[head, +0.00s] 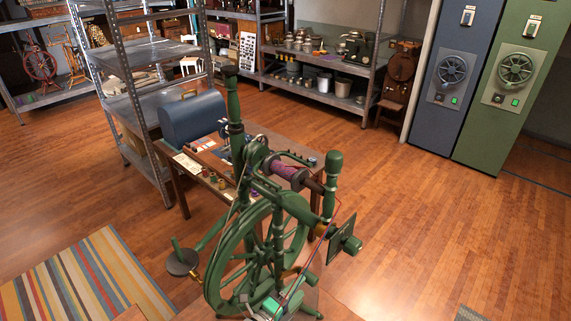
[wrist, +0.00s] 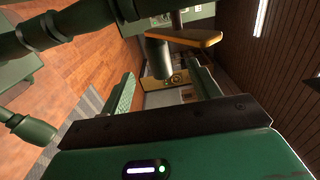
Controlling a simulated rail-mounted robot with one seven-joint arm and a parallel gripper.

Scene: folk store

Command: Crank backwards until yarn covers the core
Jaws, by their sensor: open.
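A green spinning wheel (head: 213,284) stands in front of me in the head view. Reddish-purple yarn (head: 290,176) lies on its bobbin; I cannot tell how much core shows. A thin red strand runs down from near the bobbin's right side. A dark square plate (head: 341,236) with a short green knob (head: 352,245) sticks out at the right; I cannot tell whether this is the crank. In the wrist view my gripper (wrist: 160,72) is open.
A wooden table (head: 183,196) with a blue domed box (head: 193,118) and small items stands behind the wheel. Metal shelves (head: 130,85) stand left. Blue (head: 447,90) and green (head: 505,95) cabinets stand at the back right. Open floor lies right; a striped rug (head: 88,285) lies left.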

